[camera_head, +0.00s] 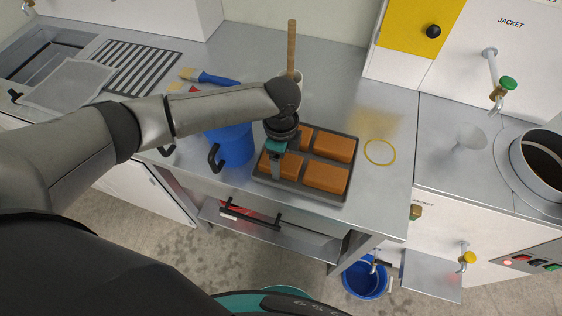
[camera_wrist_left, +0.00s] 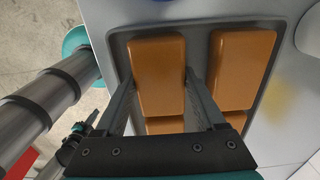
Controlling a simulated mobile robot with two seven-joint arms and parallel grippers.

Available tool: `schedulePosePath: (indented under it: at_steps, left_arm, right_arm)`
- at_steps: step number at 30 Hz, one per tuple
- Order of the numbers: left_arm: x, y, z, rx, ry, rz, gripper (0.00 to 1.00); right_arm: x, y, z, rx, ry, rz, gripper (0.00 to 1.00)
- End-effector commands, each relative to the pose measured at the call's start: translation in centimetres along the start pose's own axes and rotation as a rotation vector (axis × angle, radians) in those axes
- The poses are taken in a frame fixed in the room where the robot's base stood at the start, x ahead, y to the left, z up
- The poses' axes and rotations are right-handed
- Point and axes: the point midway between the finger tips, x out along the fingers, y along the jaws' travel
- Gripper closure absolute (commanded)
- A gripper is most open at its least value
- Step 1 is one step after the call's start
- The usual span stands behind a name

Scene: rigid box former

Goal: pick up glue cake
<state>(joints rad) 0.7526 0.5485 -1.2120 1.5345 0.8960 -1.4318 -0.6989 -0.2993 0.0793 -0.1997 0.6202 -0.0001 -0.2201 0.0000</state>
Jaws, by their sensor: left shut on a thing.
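My left gripper (camera_head: 276,163) reaches down over the tray's left side. It is shut on the front-left glue cake (camera_head: 291,166), with a finger on either side of it. In the left wrist view this cake (camera_wrist_left: 159,72) lies between the two fingers, beside another cake (camera_wrist_left: 244,66). I cannot tell whether the held cake is clear of the tray floor. The gripper and wrist partly hide the back-left cake. My right gripper is not in view.
A blue pot (camera_head: 234,146) with a black handle stands close left of the tray. A yellow ring (camera_head: 380,152) lies to the right. The counter's front right is clear.

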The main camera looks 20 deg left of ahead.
Motion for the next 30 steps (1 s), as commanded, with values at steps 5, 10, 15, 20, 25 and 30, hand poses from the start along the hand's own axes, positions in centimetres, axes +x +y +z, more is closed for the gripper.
schedulePosePath:
  at_steps: [5, 10, 15, 20, 25, 30]
  left_arm:
    - [-0.1, -0.1, 0.0, 0.0, 0.001, -0.002, 1.0]
    - [-0.8, -0.1, 0.0, 0.0, 0.001, -0.002, 1.0]
    - [-2.9, -0.2, 0.0, -0.001, 0.001, -0.005, 1.0]
    - [-6.5, -0.2, 0.0, 0.001, 0.002, -0.007, 1.0]
    - [-11.3, -0.2, -0.1, 0.001, 0.003, -0.007, 1.0]
    - [-15.7, -0.2, -0.1, 0.001, 0.003, -0.007, 1.0]
  right_arm:
    - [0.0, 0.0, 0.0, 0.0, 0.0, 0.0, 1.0]
    - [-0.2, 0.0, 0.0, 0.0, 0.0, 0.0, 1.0]
    - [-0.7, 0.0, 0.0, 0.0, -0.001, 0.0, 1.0]
    - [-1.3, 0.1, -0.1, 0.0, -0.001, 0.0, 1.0]
    - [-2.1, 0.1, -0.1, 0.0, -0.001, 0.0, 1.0]
    - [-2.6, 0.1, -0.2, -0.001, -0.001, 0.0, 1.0]
